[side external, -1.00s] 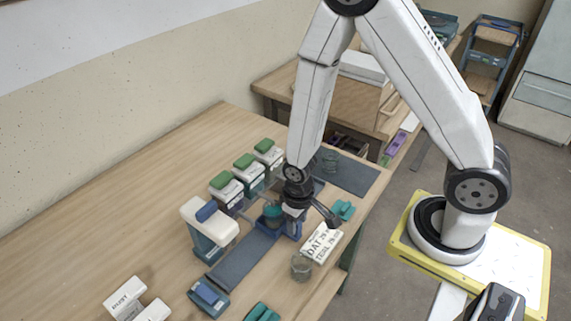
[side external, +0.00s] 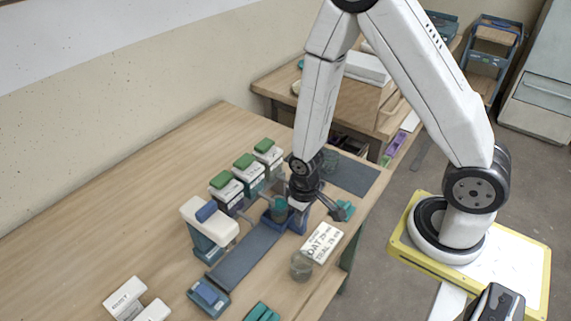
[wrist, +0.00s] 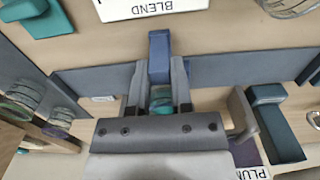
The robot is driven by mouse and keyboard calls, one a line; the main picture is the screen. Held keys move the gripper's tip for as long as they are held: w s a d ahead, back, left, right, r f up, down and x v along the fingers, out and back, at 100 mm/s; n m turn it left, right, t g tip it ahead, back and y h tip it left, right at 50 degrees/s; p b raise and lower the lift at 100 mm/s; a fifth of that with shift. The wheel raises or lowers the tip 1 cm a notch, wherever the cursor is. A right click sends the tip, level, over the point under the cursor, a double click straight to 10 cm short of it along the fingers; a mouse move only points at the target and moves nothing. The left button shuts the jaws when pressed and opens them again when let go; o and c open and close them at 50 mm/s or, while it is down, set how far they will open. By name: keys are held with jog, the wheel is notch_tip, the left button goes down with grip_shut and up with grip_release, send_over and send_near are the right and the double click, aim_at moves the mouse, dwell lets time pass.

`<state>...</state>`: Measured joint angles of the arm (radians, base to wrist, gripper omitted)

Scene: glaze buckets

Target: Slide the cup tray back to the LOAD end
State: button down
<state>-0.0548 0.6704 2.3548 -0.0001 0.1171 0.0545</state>
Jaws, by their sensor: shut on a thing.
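The blue cup tray (side external: 296,223) sits on the dark grey track (side external: 245,258) in the side view, with a teal-filled cup (side external: 280,206) in it. My gripper (side external: 298,204) reaches down at the tray's right side. In the wrist view my gripper's two fingers (wrist: 158,88) are closed about a blue upright part (wrist: 159,50) of the tray. A bit of the teal cup (wrist: 161,100) shows between the fingers; the rest is hidden by my gripper. I cannot read which track end is marked LOAD.
Green-lidded buckets (side external: 222,180) and a white dispenser with a blue top (side external: 212,230) line the track's left side. A blue block (side external: 208,296) stands at the near end.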

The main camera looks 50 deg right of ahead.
jog(key=shift+d, duration=4.55)
jog(key=shift+d, duration=2.05)
jog(key=c, duration=0.6)
grip_release()
jog(key=shift+r, duration=0.15)
notch_tip(320, 180, up, 7)
